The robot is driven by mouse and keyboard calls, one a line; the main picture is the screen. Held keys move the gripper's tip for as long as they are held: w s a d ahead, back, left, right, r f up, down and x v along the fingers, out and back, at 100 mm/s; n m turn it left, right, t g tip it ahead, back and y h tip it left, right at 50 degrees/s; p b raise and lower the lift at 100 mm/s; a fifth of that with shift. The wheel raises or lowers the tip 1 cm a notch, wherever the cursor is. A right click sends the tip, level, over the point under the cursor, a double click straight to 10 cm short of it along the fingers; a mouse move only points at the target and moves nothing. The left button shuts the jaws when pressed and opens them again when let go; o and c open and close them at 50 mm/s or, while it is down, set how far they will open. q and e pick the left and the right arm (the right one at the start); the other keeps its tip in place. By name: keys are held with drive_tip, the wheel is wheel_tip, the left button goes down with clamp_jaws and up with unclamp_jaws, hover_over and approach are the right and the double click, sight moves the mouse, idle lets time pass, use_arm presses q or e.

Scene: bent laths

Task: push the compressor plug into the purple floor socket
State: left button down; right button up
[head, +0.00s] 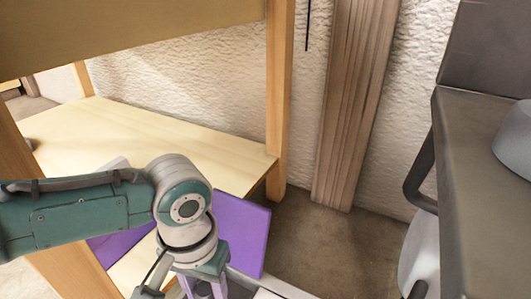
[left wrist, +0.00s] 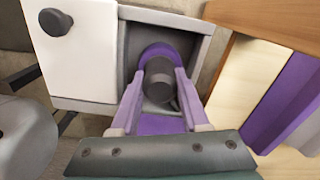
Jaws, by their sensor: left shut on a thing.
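My left gripper (left wrist: 160,80), with pale purple fingers, is shut on the dark grey, round compressor plug (left wrist: 159,90) in the left wrist view. Behind the plug shows a purple ring, the floor socket (left wrist: 158,50), inside a grey recessed box (left wrist: 206,50). The plug lines up with the ring and covers its middle; I cannot tell whether it is touching, partly in or just in front. In the head view my left gripper (head: 205,289) points down at the bottom edge, its tips cut off. My right gripper is not in view.
A white lid (left wrist: 85,50) with a dark knob lies open beside the recess. A wooden shelf unit (head: 279,100) with a purple board (head: 240,232) stands close by my arm. A dark cabinet (head: 480,200) is at the right. Brown floor (head: 330,245) lies clear between them.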

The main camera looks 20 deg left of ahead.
use_arm(q)
drive_tip(key=shift+f, duration=0.1)
drive_tip(key=shift+c, duration=1.6)
unclamp_jaws()
drive_tip(key=shift+o, duration=0.4)
drive_tip(key=shift+o, duration=1.2)
wheel_tip(320, 180, up, 8)
drive_tip(key=p, duration=0.8)
drive_tip(key=shift+f+p, duration=0.2)
drive_tip(key=shift+p, duration=0.2)
